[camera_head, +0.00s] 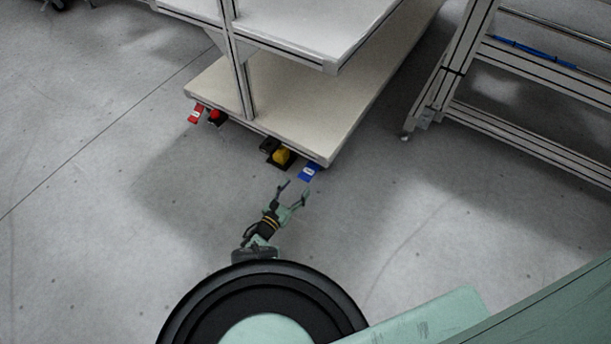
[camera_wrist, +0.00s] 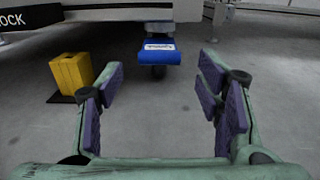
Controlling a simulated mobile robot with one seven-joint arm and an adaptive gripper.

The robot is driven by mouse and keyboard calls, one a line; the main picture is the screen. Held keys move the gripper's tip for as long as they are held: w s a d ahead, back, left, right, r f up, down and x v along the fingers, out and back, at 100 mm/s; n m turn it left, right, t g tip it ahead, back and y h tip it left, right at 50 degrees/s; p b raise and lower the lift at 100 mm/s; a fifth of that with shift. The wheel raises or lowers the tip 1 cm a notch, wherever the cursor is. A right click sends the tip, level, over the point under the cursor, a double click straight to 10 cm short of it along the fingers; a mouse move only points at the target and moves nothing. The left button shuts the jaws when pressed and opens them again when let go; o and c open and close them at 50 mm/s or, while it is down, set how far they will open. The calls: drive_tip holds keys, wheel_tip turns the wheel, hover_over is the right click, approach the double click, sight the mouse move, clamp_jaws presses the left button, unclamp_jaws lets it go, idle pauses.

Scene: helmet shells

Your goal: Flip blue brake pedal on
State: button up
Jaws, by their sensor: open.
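The blue brake pedal (camera_head: 309,173) juts out from under the near right corner of the cart (camera_head: 330,128). In the wrist view the blue pedal (camera_wrist: 157,50) shows a white label and sits above a dark caster, ahead of and between my fingers. My gripper (camera_head: 292,190) is open and empty, just short of the pedal and apart from it. In the wrist view both fingers of my gripper (camera_wrist: 160,98) stand wide apart with bare floor between them.
A yellow block (camera_wrist: 72,75) on a dark base stands left of my fingers; it also shows in the head view (camera_head: 282,156). A red pedal (camera_head: 196,114) sits at the cart's left corner. A metal frame rack (camera_head: 520,130) stands to the right.

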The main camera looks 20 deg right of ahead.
sight(307, 174)
drive_tip(key=b+x, duration=0.2)
drive_tip(key=x, duration=0.4)
drive_tip(key=shift+d+f, duration=0.1)
drive_tip(key=shift+f, duration=0.1)
drive_tip(key=shift+w+d+r+b, duration=0.15)
drive_tip(key=shift+w+d+b, duration=0.25)
drive_tip(key=shift+w+d, duration=0.15)
